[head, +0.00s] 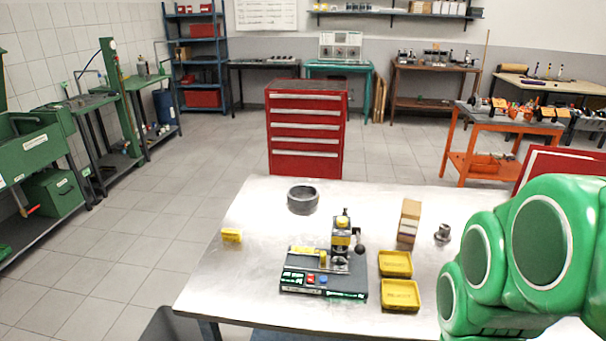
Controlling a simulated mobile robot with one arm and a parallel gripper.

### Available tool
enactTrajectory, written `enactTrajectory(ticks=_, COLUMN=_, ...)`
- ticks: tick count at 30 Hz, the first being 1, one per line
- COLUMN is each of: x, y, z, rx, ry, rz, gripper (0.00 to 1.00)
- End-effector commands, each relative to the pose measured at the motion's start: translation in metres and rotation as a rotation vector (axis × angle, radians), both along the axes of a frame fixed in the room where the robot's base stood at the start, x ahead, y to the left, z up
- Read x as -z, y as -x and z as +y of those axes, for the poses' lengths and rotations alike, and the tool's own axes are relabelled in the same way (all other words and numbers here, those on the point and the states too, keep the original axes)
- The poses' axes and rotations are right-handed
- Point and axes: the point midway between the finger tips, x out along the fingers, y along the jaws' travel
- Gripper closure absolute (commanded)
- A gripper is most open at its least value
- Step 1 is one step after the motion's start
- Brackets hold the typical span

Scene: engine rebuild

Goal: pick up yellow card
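A small yellow card (232,235) is at the left edge of the metal table (250,270). It looks like a small block or a card standing up, with faint dark print on its face. Nothing touches it. My green arm comes in at the lower right, far from the card. My gripper is not in view.
A dark ring (303,199) is behind the card to its right. A test fixture (325,285) with buttons sits mid-table. Two yellow trays (396,263), a cardboard box (409,221) and a small metal part (442,233) are further right. A red cabinet (306,130) stands behind.

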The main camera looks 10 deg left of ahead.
Motion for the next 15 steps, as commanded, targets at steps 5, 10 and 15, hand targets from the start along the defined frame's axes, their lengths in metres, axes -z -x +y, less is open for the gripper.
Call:
enactTrajectory(ticks=5, x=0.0, y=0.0, z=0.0, rx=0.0, ry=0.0, rz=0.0, gripper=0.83)
enactTrajectory(ticks=10, x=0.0, y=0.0, z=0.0, rx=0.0, ry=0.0, rz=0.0, gripper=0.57)
enactTrajectory(ticks=15, x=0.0, y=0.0, z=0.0, rx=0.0, ry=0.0, rz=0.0, gripper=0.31)
